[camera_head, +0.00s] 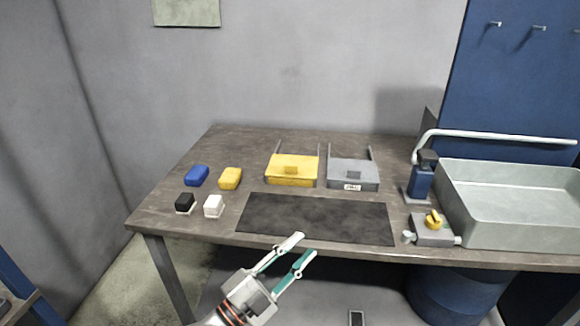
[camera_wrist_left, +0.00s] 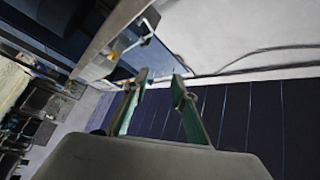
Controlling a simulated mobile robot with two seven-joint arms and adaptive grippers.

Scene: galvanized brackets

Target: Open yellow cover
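The yellow cover (camera_head: 291,166) lies flat and closed on its box at the back middle of the table, with a small tab at its front. My left gripper (camera_head: 300,249) is in front of the table's front edge, below and well apart from the yellow cover. Its two fingers are spread with nothing between them. In the left wrist view the fingers (camera_wrist_left: 160,88) also stand apart and empty, and the yellow cover cannot be made out there. My right gripper is not in view.
A grey covered box (camera_head: 353,174) stands right of the yellow one. A dark mat (camera_head: 315,218) lies in front. Blue (camera_head: 197,175), yellow (camera_head: 230,178), black (camera_head: 185,203) and white (camera_head: 213,206) blocks sit left. A blue pump device (camera_head: 420,181), a valve (camera_head: 433,228) and a grey basin (camera_head: 510,238) stand right.

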